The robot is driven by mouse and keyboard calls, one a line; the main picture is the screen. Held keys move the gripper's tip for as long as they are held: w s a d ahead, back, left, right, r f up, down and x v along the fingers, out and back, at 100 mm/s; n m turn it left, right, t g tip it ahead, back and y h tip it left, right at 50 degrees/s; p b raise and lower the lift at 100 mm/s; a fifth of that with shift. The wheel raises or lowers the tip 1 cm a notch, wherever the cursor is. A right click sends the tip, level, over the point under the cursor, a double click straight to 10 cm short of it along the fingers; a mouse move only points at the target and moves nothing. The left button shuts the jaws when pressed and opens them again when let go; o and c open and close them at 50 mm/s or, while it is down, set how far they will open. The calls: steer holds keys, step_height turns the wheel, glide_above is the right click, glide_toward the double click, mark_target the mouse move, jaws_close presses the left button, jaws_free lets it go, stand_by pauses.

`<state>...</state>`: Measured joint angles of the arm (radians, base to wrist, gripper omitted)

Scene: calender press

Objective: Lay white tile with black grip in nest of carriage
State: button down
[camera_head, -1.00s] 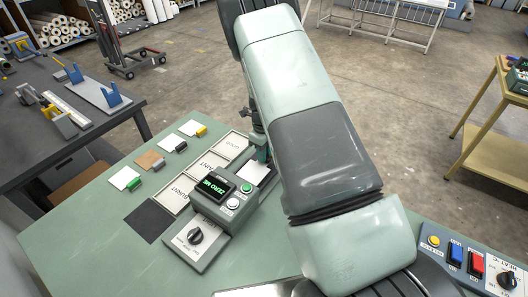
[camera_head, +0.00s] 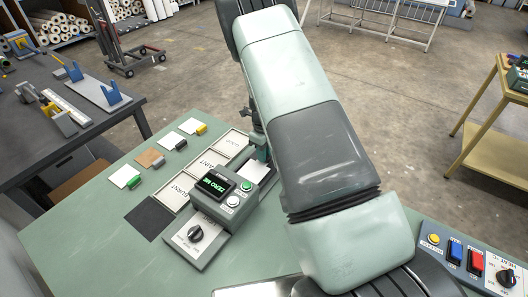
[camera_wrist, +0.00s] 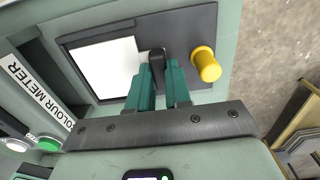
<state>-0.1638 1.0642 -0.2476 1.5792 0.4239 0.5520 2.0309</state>
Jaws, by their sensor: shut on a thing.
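The white tile (camera_wrist: 105,66) lies flat within the dark rim of the carriage (camera_wrist: 200,28) in the wrist view. A black grip (camera_wrist: 156,62) stands at its right edge. My gripper (camera_wrist: 163,78) has its teal fingers closed about this grip. The tile looks lined up with the nest, but I cannot tell if it rests on the floor or sits slightly above. In the head view a white tile edge (camera_head: 258,171) shows beside the meter; my arm hides most of the carriage and my gripper.
A yellow knob (camera_wrist: 206,64) stands on the carriage, right of the fingers. The colour meter (camera_head: 226,190) stands close by. Several other tiles with coloured grips (camera_head: 150,157) lie on the green bench (camera_head: 90,225). A red and blue button panel (camera_head: 470,259) is at right.

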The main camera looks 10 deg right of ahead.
steer(key=c, duration=1)
jaws_free()
steer(key=shift+o, duration=0.6)
steer(key=o, duration=0.5)
steer(key=shift+c, duration=0.2)
steer(key=shift+w+d+r, duration=0.1)
steer(key=shift+r, duration=0.8)
steer(key=shift+w+d+r, duration=0.1)
steer(key=shift+r, duration=0.8)
steer(key=shift+s+a+r, duration=0.1)
steer(key=shift+r, duration=0.75)
steer(key=shift+s+a+r, duration=0.1)
steer(key=shift+r, duration=0.75)
